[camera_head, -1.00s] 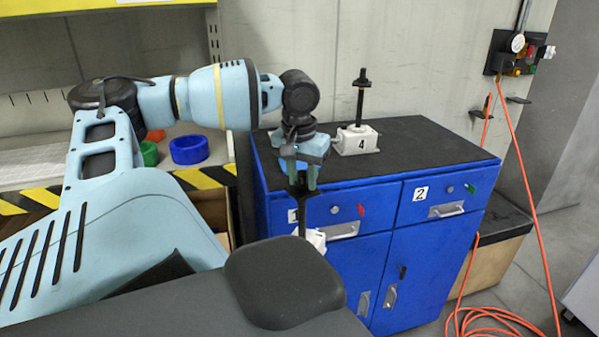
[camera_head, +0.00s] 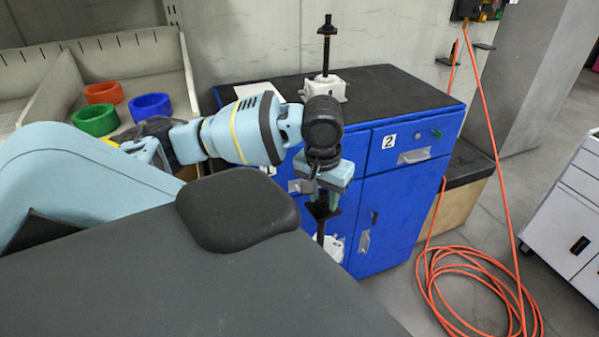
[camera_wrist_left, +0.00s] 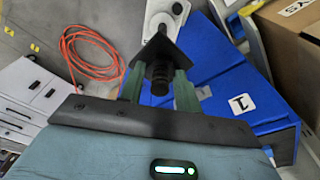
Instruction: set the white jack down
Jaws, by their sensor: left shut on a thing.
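My left gripper (camera_head: 324,196) is shut on a white jack (camera_head: 334,247) by its dark upper screw. The jack hangs upright in front of the blue cabinet, its white base partly hidden by the black plate and gripper. In the left wrist view, the green fingers (camera_wrist_left: 158,84) close around the black screw, and the white base (camera_wrist_left: 166,16) shows beyond. A second white jack (camera_head: 326,88) with a tall black screw stands on the black top of the blue cabinet (camera_head: 395,88). My right gripper is not in view.
Red, green and blue rings (camera_head: 151,106) lie in a shelf tray at left. A flat white thing (camera_head: 262,92) lies on the cabinet's left rear. The cabinet top right of the standing jack is clear. An orange hose (camera_head: 470,270) coils on the floor; a white drawer unit (camera_head: 570,210) stands right.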

